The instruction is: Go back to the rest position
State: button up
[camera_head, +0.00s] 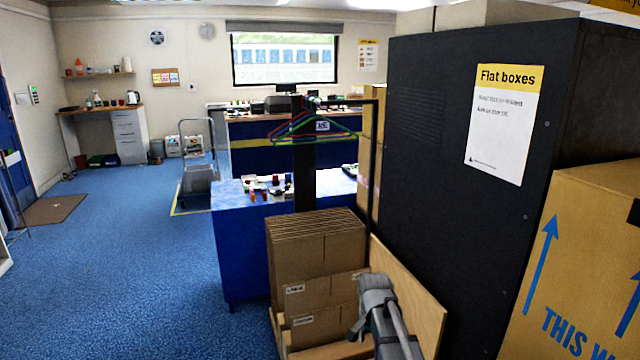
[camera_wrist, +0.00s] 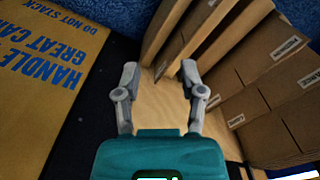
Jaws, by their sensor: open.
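My gripper (camera_wrist: 159,72) is open in the wrist view, its two grey fingers spread apart with nothing between them. Beyond the fingertips is a bare pale wooden board (camera_wrist: 158,97). Brown flat cartons (camera_wrist: 258,82) stand on edge to the right of the fingers, apart from them as far as I can tell. In the head view the grey end of my arm is at the bottom, in front of the rack of flat cartons (camera_head: 295,243) and its wooden side panel (camera_head: 418,308). The fingertips are hard to make out there.
A tall black cabinet (camera_head: 440,130) with a "Flat boxes" sign (camera_head: 505,120) stands close on the right. A yellow-brown carton (camera_head: 575,250) is beside it. A blue table (camera_head: 240,250) with small items is behind the rack. Blue floor (camera_head: 130,270) at left is clear.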

jog(key=s+d+n, duration=0.3)
jog(key=s+n, duration=0.4)
jog(key=s, duration=0.7)
notch_tip(320, 180, up, 18)
jog(key=p, duration=1.8)
jog(key=shift+s+r+n+p, duration=0.25)
jog(key=shift+s+n+p, duration=0.05)
jog(key=shift+n, duration=0.1)
